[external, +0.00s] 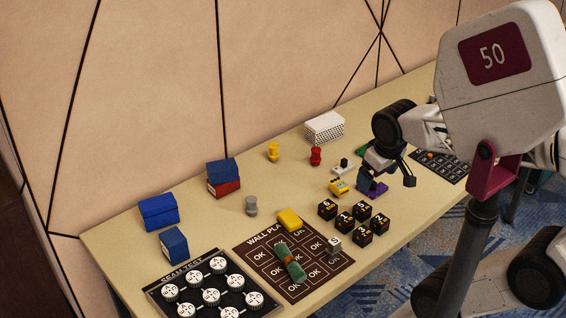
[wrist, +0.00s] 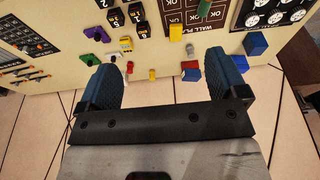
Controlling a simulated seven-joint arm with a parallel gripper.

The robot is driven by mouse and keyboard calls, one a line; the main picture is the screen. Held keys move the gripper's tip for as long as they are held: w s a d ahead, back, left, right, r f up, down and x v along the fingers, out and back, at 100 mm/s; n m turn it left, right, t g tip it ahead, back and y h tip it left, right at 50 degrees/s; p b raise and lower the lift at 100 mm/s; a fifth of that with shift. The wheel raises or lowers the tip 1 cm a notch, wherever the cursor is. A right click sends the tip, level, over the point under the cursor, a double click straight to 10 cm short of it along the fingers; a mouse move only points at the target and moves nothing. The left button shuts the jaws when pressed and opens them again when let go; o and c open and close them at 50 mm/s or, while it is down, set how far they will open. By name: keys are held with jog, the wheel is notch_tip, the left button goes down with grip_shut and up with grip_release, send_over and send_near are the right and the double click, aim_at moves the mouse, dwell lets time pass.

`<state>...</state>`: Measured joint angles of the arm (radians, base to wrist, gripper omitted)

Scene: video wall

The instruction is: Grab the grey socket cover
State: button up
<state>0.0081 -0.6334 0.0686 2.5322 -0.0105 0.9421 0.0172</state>
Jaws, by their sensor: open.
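The grey socket cover (external: 251,205) is a small rounded grey piece standing on the beige table, left of the table's middle in the external view. In the wrist view the grey piece (wrist: 190,49) shows small, beyond and between the fingers. My gripper (external: 390,174) is over the right part of the table, well to the right of the grey piece. In the wrist view my gripper (wrist: 164,64) has its two blue-padded fingers wide apart with nothing between them.
Similar yellow (external: 273,152) and red (external: 315,156) pieces stand behind. A yellow block (external: 289,219), green roll (external: 290,262) and black dice (external: 362,233) lie in front. Blue boxes (external: 158,211) stand left. A purple piece (external: 374,188) is by my gripper. The wall (external: 150,90) runs along the back.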

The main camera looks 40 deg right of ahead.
jog(key=c, duration=0.4)
jog(key=shift+w, duration=0.1)
jog(key=m+y, duration=1.2)
jog(key=m, duration=0.5)
send_over(255, 199)
jog(key=s+d, duration=0.1)
jog(key=s, duration=0.8)
notch_tip(255, 199, down, 22)
jog(key=w+d+f+m+t, duration=0.1)
jog(key=w+f, duration=0.1)
jog(key=f, duration=0.1)
jog(key=w+d+f+m+t, duration=0.1)
jog(key=w+f+m, duration=0.1)
jog(key=w+f, duration=0.1)
jog(key=w+d+f+m+t, duration=0.1)
jog(key=w+f+m, duration=0.1)
jog(key=f, duration=0.1)
jog(key=shift+w+f+t, duration=0.15)
jog(key=shift+t, duration=0.15)
jog(key=shift+a, duration=0.1)
